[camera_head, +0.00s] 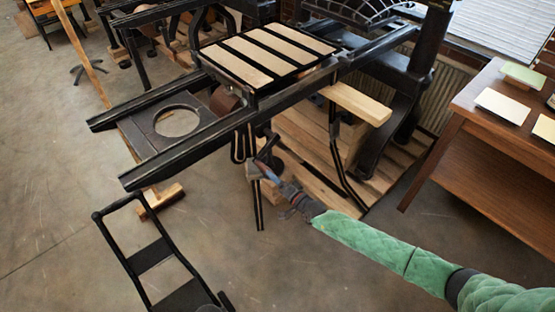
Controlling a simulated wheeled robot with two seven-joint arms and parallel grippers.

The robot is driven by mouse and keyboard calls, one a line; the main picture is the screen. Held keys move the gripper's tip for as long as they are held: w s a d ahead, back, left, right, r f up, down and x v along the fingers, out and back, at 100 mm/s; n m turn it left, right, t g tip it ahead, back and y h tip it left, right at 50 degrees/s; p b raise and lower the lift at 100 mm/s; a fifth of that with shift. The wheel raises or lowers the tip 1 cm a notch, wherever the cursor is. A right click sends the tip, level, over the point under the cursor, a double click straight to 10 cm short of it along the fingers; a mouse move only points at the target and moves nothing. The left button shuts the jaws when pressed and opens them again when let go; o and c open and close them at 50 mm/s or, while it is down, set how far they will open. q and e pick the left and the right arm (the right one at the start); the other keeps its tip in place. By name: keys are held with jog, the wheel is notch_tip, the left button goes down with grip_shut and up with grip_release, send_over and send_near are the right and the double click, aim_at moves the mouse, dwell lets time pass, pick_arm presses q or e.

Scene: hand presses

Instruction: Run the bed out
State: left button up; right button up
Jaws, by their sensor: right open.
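The press bed (289,69), a black frame with pale wooden strips across its top, sits on two dark rails (185,150), part way along them on the side toward the press's upright. The rails' near-left ends are bare, over a plate with a round hole (177,121). My right gripper (262,160) is open, below the near rail beside the dark looped metal parts under the bed. It is small and blurred; I cannot tell whether it touches a handle there. My left gripper is out of view.
A brown wooden table (485,150) with paper sheets stands at the right. A black metal frame (155,255) stands at the lower left. Wooden boards (310,135) lie under the press. A pale wooden bar (357,103) sticks out right of the bed.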

jog(key=shift+p+v, duration=0.3)
jog(key=shift+v, duration=2.65)
